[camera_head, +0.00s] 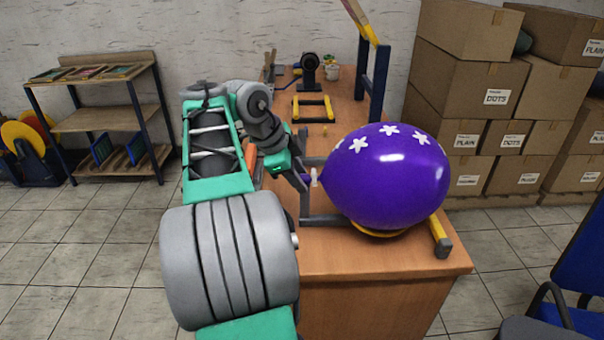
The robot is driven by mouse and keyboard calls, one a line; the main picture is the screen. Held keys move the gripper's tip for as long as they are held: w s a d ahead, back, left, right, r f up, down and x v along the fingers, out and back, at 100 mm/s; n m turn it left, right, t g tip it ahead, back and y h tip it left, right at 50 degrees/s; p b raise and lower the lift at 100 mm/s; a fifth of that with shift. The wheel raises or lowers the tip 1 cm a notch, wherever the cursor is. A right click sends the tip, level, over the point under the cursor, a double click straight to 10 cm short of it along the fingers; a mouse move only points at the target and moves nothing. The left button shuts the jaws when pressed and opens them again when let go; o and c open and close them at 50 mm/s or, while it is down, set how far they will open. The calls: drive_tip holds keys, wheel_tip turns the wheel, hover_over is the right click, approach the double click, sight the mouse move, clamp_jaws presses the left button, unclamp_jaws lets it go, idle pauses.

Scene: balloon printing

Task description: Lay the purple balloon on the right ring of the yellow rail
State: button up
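The purple balloon (388,178) with white stars lies on its side over the near end of the workbench. A yellow ring (378,233) shows under its belly, and the balloon seems to rest on it or hang just above it; I cannot tell which. The yellow rail's end (438,228) sticks out to the right of the balloon; the rest of the rail is hidden behind it. The balloon's neck, with a pale clip (315,177), points left. My gripper (303,181) is at this neck; its fingers are too small and dark to show whether they are closed on it.
The wooden workbench (380,262) has a grey frame (304,205) left of the balloon. Farther back are a yellow frame (312,106), a dark round device (310,68) and a blue stand (380,85). Cardboard boxes (490,95) are stacked at right. A blue chair (580,270) stands front right.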

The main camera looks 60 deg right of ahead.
drive_tip(key=shift+o, duration=0.7)
drive_tip(key=shift+w+f, duration=0.25)
drive_tip(key=shift+f, duration=0.15)
drive_tip(key=p+v, duration=0.3)
drive_tip(key=v, duration=0.5)
drive_tip(key=shift+s+r, duration=0.15)
drive_tip(key=shift+d, duration=0.15)
